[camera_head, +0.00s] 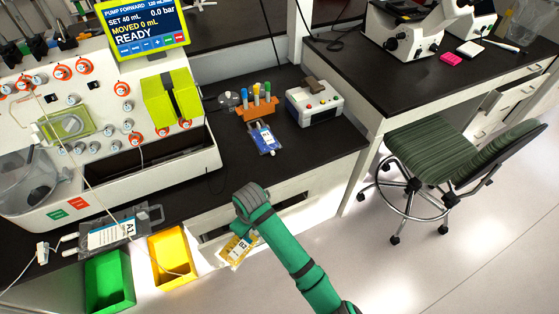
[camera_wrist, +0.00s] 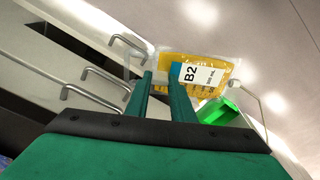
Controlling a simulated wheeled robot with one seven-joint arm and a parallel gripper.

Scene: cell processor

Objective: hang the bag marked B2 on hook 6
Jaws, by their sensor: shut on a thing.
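The bag marked B2 (camera_wrist: 203,76) is a clear pouch with yellow contents and a white label. It also shows in the head view (camera_head: 236,252), below the end of my green arm, in front of the bench. My gripper (camera_wrist: 162,80) is shut on the bag, with its fingers partly covering the label's left side. Several bent metal hooks show in the wrist view: one (camera_wrist: 128,42) close to the bag's left, others (camera_wrist: 92,96) nearer the camera, and one (camera_wrist: 247,88) to the right. No hook numbers are readable, so I cannot tell which is hook 6.
A yellow bin (camera_head: 155,245) and a green bin (camera_head: 90,270) are at the bench front, left of the bag. A bag marked A1 (camera_head: 110,234) lies behind them. A blue-labelled bag (camera_head: 264,138) lies on the bench. Open floor lies right, before a striped chair (camera_head: 430,155).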

